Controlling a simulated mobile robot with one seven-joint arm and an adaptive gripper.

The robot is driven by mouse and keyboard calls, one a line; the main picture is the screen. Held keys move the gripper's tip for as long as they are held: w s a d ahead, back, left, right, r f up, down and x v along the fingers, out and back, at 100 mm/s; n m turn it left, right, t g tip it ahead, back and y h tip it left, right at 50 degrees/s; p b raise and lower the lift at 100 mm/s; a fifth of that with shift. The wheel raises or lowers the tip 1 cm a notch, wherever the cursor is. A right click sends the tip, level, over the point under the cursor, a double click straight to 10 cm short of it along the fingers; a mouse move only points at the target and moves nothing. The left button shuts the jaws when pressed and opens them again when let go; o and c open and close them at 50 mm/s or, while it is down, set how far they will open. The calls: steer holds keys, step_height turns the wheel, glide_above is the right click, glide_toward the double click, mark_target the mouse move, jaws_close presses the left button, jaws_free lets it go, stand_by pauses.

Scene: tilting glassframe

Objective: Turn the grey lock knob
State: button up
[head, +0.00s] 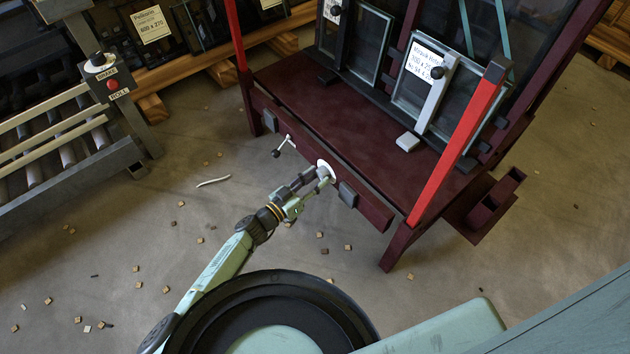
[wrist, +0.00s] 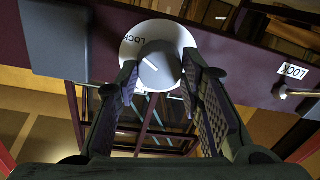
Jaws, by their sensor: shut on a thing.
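The grey lock knob (wrist: 160,66) sits at the centre of a white round plate (wrist: 184,40) on the dark red front beam. The plate carries the word LOCK at its left in the wrist view. A short white line shows on the knob's face, near the plate's lettering. My gripper (wrist: 163,76) is shut on the knob, with one finger on its left side and one on its right. In the head view my gripper (head: 318,182) reaches the white plate (head: 324,166) from the lower left; the knob is mostly hidden there.
The dark red frame (head: 330,110) has red posts (head: 460,140) and holds glass panels. A small lever (head: 283,146) with a separate LOCK label (wrist: 292,70) and a dark block (head: 347,194) flank the knob. A roller conveyor (head: 50,140) stands left. Small wooden blocks litter the floor.

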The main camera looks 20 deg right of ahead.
steer(key=o, duration=1.2)
steer(key=shift+c, duration=0.2)
steer(key=v, duration=1.2)
steer(key=shift+r, duration=0.15)
